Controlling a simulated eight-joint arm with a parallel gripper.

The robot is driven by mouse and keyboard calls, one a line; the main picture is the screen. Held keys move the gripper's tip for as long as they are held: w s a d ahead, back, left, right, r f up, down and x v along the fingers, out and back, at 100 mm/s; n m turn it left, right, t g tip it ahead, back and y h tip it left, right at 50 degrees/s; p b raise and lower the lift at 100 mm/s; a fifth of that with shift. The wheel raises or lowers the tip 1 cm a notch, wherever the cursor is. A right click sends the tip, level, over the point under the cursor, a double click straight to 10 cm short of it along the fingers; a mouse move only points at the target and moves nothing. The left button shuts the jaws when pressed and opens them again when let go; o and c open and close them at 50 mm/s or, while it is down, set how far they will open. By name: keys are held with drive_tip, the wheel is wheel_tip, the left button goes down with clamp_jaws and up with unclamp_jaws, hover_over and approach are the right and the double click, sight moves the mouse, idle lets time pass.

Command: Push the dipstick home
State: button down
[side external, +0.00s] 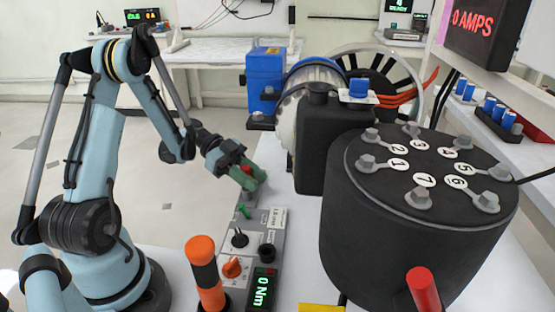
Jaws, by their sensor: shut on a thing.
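My gripper (254,179) has green fingers and is at the far end of the grey control panel (276,222), left of the black tank. It is shut on a small red piece (246,170), of which only a bit shows between the fingers. I cannot tell whether this red piece is the dipstick's handle. Any shaft below it, and how deep it sits, is hidden by the fingers and too small to see.
The panel carries a green lever (243,211), an orange knob (232,267) and a "0 Nm" display (262,287). An orange-and-black handle (205,270) stands beside it. A black tank (325,150) and a large bolted drum (400,225) with a red rod (423,288) stand to the right.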

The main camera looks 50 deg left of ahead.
drive_tip(key=shift+f, duration=0.45)
idle(0.4)
drive_tip(key=c, duration=0.8)
unclamp_jaws()
drive_tip(key=shift+o, duration=0.2)
